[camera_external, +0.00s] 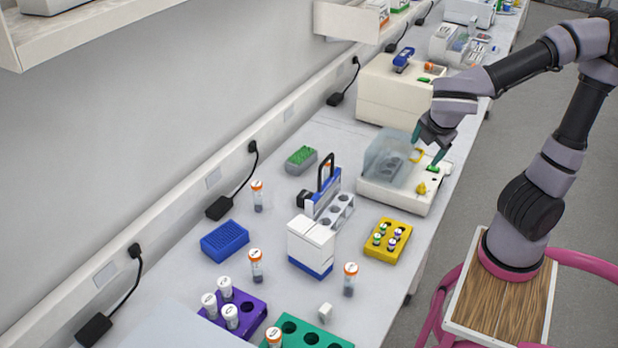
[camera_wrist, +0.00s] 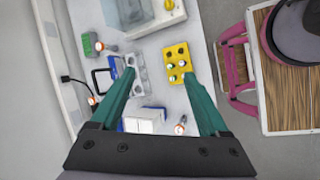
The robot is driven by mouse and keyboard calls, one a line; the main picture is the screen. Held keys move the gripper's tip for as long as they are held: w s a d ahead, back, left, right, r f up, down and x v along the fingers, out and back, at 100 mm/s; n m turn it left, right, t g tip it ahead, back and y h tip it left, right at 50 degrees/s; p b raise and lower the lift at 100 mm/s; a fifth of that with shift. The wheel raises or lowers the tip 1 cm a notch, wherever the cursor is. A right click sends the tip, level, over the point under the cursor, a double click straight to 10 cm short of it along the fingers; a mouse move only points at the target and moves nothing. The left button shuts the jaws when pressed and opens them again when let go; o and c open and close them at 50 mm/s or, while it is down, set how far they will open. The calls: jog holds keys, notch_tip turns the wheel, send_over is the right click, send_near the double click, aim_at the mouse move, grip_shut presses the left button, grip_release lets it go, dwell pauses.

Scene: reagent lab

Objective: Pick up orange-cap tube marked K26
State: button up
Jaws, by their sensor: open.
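Several orange-cap tubes stand upright on the bench. One (camera_external: 258,197) is near the wall, one (camera_external: 256,267) is left of the white-and-blue box, and one (camera_external: 350,280) is right of it. Another (camera_external: 274,338) is at the bottom edge by the green rack. The cap marks are too small to read, so I cannot tell which is K26. My gripper (camera_external: 428,152) is open and empty, high above the bench near the cream device. In the wrist view, an orange-cap tube (camera_wrist: 180,128) shows beside the right finger of my gripper (camera_wrist: 158,76).
A yellow rack (camera_external: 372,243) holds several small vials. A white-and-blue box (camera_external: 311,243), grey holder (camera_external: 338,212), blue rack (camera_external: 225,241), purple rack (camera_external: 262,313) and green rack (camera_external: 330,342) crowd the bench. The cream device (camera_external: 405,196) has a raised clear lid.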

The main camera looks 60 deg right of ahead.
jog(key=w+a+r+n+t, duration=0.1)
jog(key=a+r+n+t, duration=0.2)
jog(key=a+n+t, duration=0.4)
jog(key=a+r+n+t+h, duration=0.1)
jog(key=a+r+n+t, duration=0.15)
jog(key=a+n, duration=0.45)
jog(key=w+a+r+n+t, duration=0.1)
jog(key=a+r+n+t, duration=0.3)
jog(key=a, duration=0.5)
send_near(352, 269)
jog(key=x, duration=0.4)
jog(key=shift+w+f, duration=0.2)
jog(key=shift+f, duration=0.05)
jog(key=x, duration=0.5)
jog(key=shift+d+r, duration=0.1)
jog(key=shift+d, duration=0.05)
jog(key=x, duration=0.5)
jog(key=shift+w+d+r, duration=0.1)
jog(key=shift+d+r, duration=0.1)
jog(key=shift+r, duration=0.05)
